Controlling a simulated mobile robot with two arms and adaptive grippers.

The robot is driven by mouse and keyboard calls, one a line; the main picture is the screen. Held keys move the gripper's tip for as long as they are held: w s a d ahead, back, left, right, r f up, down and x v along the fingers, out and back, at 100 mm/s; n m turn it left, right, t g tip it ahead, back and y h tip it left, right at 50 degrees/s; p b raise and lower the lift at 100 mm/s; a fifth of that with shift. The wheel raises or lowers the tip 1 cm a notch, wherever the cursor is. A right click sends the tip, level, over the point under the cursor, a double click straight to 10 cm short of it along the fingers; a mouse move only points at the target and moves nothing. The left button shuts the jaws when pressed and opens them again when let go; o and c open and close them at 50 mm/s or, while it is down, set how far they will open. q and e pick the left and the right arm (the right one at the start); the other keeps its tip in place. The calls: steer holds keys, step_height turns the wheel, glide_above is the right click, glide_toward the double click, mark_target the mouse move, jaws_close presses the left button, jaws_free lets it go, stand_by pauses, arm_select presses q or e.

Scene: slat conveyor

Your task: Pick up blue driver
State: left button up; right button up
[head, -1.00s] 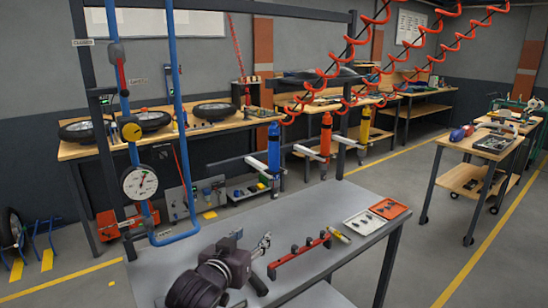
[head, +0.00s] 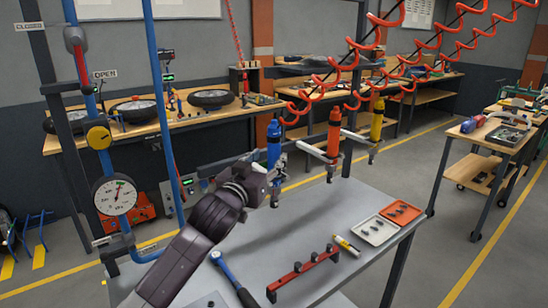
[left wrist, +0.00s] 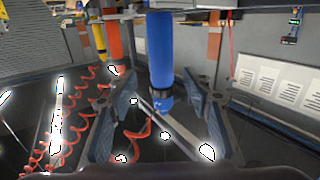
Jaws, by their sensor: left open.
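The blue driver (head: 274,143) hangs upright beyond the far edge of the grey table, leftmost of three hanging drivers. My left gripper (head: 277,170) is at its lower body, open, with the arm reaching in from the lower left. In the left wrist view, the blue driver (left wrist: 160,52) stands between the two spread fingers of the left gripper (left wrist: 160,95). The fingers look apart from it, and how deep it sits between them is hard to tell. My right gripper is not in view.
An orange driver (head: 334,132) and a yellow driver (head: 376,122) hang to the right. Red coiled hoses (head: 395,62) run above. The grey table (head: 350,190) holds a red rack (head: 300,275), a torque wrench (head: 232,277), a white tray (head: 376,232) and an orange tray (head: 402,212).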

mark_target(272, 152)
arm_select(q)
steer(key=shift+w+d+r, duration=0.15)
steer(key=shift+w, duration=0.1)
steer(key=shift+w+d+p, duration=0.1)
steer(key=shift+w+p, duration=0.35)
steer(key=shift+w, duration=0.05)
steer(key=p+x, duration=0.1)
steer(key=x, duration=0.2)
steer(key=shift+w, duration=0.4)
steer(key=shift+w+d+p, duration=0.15)
steer(key=shift+p, duration=0.15)
steer(key=shift+w+f, duration=0.1)
steer(key=shift+f, duration=0.1)
steer(key=shift+c, duration=1.9)
steer(key=c, duration=0.8)
steer(key=shift+r, duration=0.2)
jaws_close()
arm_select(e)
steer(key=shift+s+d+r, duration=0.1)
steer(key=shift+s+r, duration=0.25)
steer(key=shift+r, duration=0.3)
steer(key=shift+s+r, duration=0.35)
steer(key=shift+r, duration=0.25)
